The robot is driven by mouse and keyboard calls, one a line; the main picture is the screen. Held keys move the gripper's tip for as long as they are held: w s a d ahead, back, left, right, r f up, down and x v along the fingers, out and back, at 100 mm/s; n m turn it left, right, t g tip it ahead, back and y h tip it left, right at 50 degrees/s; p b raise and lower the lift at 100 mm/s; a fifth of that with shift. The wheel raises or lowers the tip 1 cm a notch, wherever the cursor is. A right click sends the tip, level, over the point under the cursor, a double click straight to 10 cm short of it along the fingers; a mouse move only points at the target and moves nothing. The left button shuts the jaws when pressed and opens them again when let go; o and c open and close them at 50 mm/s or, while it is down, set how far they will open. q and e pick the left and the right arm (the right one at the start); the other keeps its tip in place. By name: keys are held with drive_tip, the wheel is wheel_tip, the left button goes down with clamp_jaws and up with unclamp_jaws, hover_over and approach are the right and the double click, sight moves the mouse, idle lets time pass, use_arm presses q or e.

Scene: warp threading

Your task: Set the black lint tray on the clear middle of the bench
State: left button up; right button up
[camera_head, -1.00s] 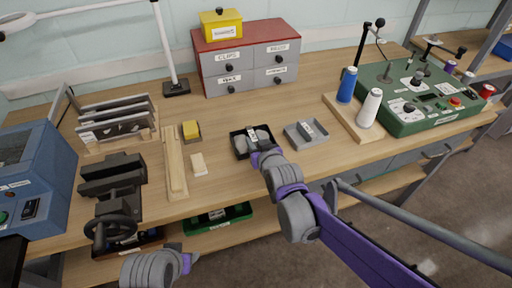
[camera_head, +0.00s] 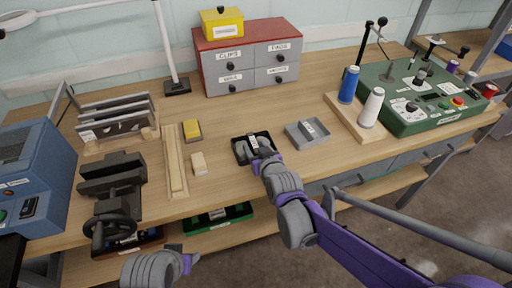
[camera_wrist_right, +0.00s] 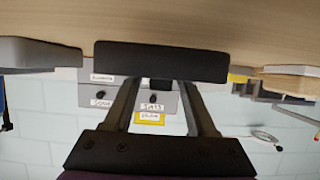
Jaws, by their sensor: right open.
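The black lint tray (camera_head: 239,157) is a shallow dark box that appears to rest on the clear middle of the bench (camera_head: 215,180). My right gripper (camera_head: 262,152) is at the tray, its fingers partly over the tray's inside and near edge. In the right wrist view, which looks upside down, the dark tray wall (camera_wrist_right: 160,62) lies across the tips of the open fingers. Whether they touch it cannot be told. My left gripper (camera_head: 186,260) is low in front of the bench, away from the tray; its jaws are not clear.
A grey tray (camera_head: 291,139) stands close to the right, with blue and white thread cones (camera_head: 371,108) on a board beyond. A pale block (camera_head: 199,163), a yellow-topped brush (camera_head: 192,130) and wooden strips (camera_head: 175,165) lie left. A drawer cabinet (camera_head: 240,65) stands behind.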

drive_tip(key=shift+r, duration=0.25)
drive_tip(key=p+v, duration=0.1)
drive_tip(key=v, duration=1.1)
drive_tip(key=shift+f+p, duration=0.1)
drive_tip(key=shift+p, duration=0.3)
drive_tip(key=s+d+f+m+g+h, duration=0.1)
drive_tip(key=s+d+f+g+h, duration=0.1)
drive_tip(key=s+d+f+g, duration=0.2)
drive_tip(key=s+d+f+m+g+h, duration=0.2)
drive_tip(key=s+d+f, duration=0.3)
drive_tip(key=s+d, duration=0.5)
drive_tip(key=s+g, duration=0.1)
drive_tip(key=s, duration=0.4)
drive_tip(key=shift+s+f+m+g, duration=0.3)
drive_tip(key=shift+f+g, duration=0.1)
